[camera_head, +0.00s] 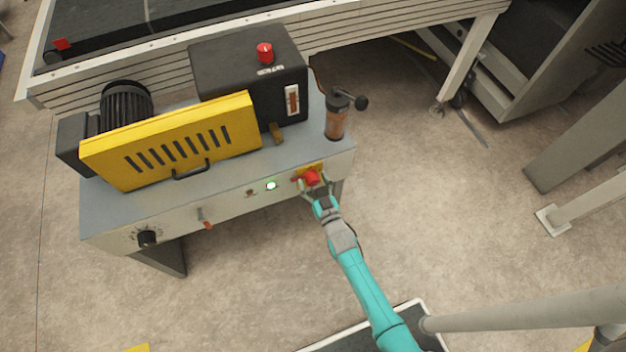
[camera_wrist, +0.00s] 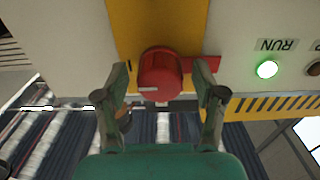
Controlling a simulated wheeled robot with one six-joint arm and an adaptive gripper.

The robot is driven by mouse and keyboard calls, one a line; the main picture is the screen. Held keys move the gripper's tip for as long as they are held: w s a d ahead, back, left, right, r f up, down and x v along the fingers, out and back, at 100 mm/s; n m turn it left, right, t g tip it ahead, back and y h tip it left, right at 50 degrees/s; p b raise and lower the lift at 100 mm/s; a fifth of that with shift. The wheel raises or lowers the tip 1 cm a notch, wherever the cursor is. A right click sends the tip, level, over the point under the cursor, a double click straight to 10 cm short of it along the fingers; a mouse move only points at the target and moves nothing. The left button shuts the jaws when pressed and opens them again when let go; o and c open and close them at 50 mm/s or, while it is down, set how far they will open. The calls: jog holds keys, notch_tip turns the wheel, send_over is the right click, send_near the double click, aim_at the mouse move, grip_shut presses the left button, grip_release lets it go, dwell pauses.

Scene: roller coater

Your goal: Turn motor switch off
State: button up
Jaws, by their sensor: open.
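A red rotary knob (camera_head: 311,177) sits on a yellow plate at the right end of the machine's front panel. The knob fills the middle of the wrist view (camera_wrist: 160,75), with a white mark on its lower face and a red bar behind it. My gripper (camera_head: 314,187) is open in front of the knob. In the wrist view its fingertips (camera_wrist: 161,80) stand left and right of the knob, with gaps showing on both sides. How deep they reach around it, I cannot tell. A green lamp (camera_wrist: 267,69) beside the RUN label is lit; it also shows in the head view (camera_head: 271,185).
The front panel also bears a small lever (camera_head: 205,219) and a black dial (camera_head: 147,238).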

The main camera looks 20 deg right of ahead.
jog(key=shift+w, duration=0.3)
jog(key=c, duration=1.1)
jog(key=shift+c, duration=0.2)
